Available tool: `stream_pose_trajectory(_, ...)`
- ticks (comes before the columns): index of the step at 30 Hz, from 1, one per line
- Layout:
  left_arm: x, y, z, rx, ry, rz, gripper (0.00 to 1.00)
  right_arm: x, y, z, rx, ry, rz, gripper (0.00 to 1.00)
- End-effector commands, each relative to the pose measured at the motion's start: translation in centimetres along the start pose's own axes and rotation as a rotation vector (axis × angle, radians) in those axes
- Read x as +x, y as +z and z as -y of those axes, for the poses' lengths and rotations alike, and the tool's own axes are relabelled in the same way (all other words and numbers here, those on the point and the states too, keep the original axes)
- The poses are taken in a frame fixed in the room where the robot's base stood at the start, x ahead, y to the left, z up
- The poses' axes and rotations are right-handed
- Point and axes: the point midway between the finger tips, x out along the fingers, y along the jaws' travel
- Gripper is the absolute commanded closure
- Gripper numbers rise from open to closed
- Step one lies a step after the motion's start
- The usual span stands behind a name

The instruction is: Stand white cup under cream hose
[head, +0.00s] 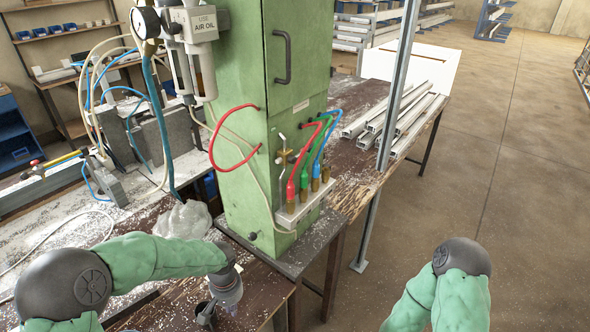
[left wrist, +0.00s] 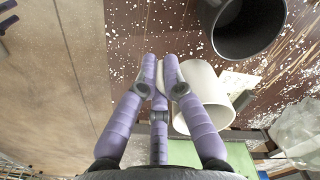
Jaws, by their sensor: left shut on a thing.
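The white cup (left wrist: 206,112) shows in the left wrist view, lying sideways in the picture with its open end toward the lower right. My left gripper (left wrist: 163,72) has purple fingers closed together at the cup's side, and it is shut on the cup. In the head view my left gripper (head: 228,290) is low over the brown bench, left of the green cabinet; the cup is not clear there. The cream hose (head: 232,160) runs down the cabinet's left face toward the fittings block (head: 300,208). My right gripper is out of view.
A dark grey cup (left wrist: 242,28) stands close beside the white cup. Red (head: 291,178), green and blue hoses hang at the block. A crumpled pale bag (head: 186,220) lies on the bench left of the green cabinet (head: 250,100). A grey post (head: 396,90) stands to the right.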

Motion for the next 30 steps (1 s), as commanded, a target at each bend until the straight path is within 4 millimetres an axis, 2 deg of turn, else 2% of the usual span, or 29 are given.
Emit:
stream_pose_trajectory(6, 0.6, -0.6, 0.1, 0.010, 0.000, -0.001, 1.00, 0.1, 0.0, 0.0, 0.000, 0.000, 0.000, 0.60)
stream_pose_trajectory(11, -0.7, 0.3, -0.7, -0.030, 0.002, -0.002, 1.00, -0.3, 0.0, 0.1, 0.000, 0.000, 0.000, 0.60)
stream_pose_trajectory(14, -2.7, 2.0, -1.9, -0.099, 0.005, -0.001, 1.00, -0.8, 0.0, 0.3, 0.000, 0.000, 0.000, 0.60)
stream_pose_trajectory(21, -7.4, 7.6, -5.0, -0.324, 0.011, 0.008, 1.00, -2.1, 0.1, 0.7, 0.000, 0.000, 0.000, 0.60)
stream_pose_trajectory(24, -8.6, 9.7, -5.8, -0.404, 0.011, 0.014, 1.00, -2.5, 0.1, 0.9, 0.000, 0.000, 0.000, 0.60)
stream_pose_trajectory(30, -9.7, 11.9, -6.6, -0.497, 0.011, 0.021, 1.00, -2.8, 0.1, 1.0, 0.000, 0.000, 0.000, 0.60)
